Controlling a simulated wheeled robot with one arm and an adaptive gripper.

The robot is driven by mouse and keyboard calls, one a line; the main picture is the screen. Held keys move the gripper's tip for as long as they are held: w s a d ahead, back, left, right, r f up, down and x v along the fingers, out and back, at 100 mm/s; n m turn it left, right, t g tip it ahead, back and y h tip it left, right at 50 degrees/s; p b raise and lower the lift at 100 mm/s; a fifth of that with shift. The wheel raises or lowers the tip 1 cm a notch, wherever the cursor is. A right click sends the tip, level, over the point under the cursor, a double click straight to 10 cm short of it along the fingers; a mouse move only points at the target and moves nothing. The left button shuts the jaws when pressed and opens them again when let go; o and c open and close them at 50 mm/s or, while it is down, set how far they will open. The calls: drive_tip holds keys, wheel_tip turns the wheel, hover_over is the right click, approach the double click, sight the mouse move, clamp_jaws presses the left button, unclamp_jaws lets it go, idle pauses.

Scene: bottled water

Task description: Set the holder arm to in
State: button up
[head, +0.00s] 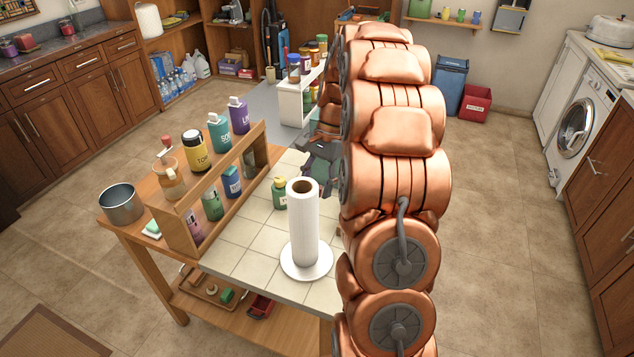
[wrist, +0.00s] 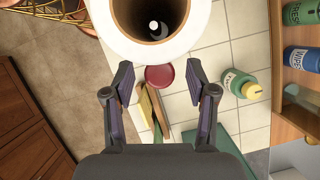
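The paper towel roll (head: 303,225) stands upright on its round white holder base (head: 306,262) on the tiled counter. In the wrist view the roll (wrist: 119,35) shows end-on at the top, with a small pale tip deep inside its dark core. I cannot make out a separate holder arm in either view. My gripper (wrist: 160,75) is open with nothing between its fingers. Its fingertips are just below the roll's rim in the wrist view, apart from it. In the head view my arm hides most of the gripper.
A green bottle (head: 280,194) stands behind the roll. A red round thing (wrist: 159,77) and a wooden piece (wrist: 146,112) lie beneath my gripper. A wooden shelf (head: 215,190) with several bottles borders the counter on the left. A pot (head: 121,204) stands at the far left.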

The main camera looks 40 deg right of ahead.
clamp_jaws()
drive_tip(key=shift+b, duration=0.3)
drive_tip(key=shift+w+d+f+n, duration=0.1)
drive_tip(key=shift+w+n, duration=0.05)
drive_tip(key=shift+n, duration=0.15)
drive_tip(key=shift+d+b, duration=0.1)
drive_tip(key=shift+b, duration=0.35)
drive_tip(key=shift+n, duration=0.3)
drive_tip(key=shift+o, duration=0.3)
unclamp_jaws()
drive_tip(key=shift+r, duration=0.2)
